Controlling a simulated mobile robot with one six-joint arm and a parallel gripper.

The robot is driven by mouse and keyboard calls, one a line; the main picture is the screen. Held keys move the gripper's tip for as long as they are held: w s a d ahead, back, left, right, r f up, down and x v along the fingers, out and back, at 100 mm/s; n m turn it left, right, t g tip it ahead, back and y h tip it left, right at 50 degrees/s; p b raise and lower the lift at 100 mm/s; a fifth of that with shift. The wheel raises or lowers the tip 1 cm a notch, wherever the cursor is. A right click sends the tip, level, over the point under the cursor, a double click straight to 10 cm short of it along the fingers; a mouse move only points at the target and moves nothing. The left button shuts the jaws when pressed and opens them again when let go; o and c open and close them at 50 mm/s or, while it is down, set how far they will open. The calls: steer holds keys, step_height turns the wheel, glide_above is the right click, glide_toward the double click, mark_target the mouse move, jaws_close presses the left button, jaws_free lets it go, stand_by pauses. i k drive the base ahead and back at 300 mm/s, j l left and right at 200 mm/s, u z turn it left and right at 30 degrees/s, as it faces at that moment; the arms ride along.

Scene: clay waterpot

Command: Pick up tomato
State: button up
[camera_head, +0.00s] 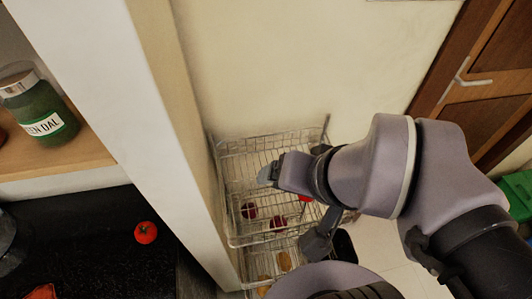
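A round red tomato (146,232) sits on the black counter (100,262) at the lower left, with nothing touching it. My gripper (266,174) is in the middle of the picture, over the wire basket rack, well to the right of the tomato and apart from it. The white wall edge stands between them in the picture. The gripper's fingers are small and seen from the side, so I cannot tell if they are open or shut. Another red thing (305,198) shows in the rack, partly hidden by my arm; I cannot tell if it is a tomato.
The wire rack (235,242) holds dark red onions (249,210) and brownish items (284,260). A green jar (38,105) stands on a wooden shelf (70,153) above the counter. A red-orange object (42,292) lies at the bottom left. A brown door (490,75) is at the right.

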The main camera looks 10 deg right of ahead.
mark_target(145, 232)
steer(key=u, duration=1.6)
steer(key=j, duration=0.45)
steer(key=k+j+z, duration=0.1)
steer(key=j, duration=0.35)
steer(key=i+j+z, duration=0.1)
steer(key=j, duration=0.2)
steer(key=i+j+z, duration=0.1)
steer(key=j, duration=0.25)
steer(key=i+j, duration=0.2)
steer(key=j, duration=0.15)
steer(key=i+j+z, duration=0.15)
steer(key=j, duration=0.2)
steer(key=i+j+z, duration=0.1)
steer(key=j, duration=0.25)
steer(key=i+l+z, duration=0.1)
steer(key=i, duration=0.15)
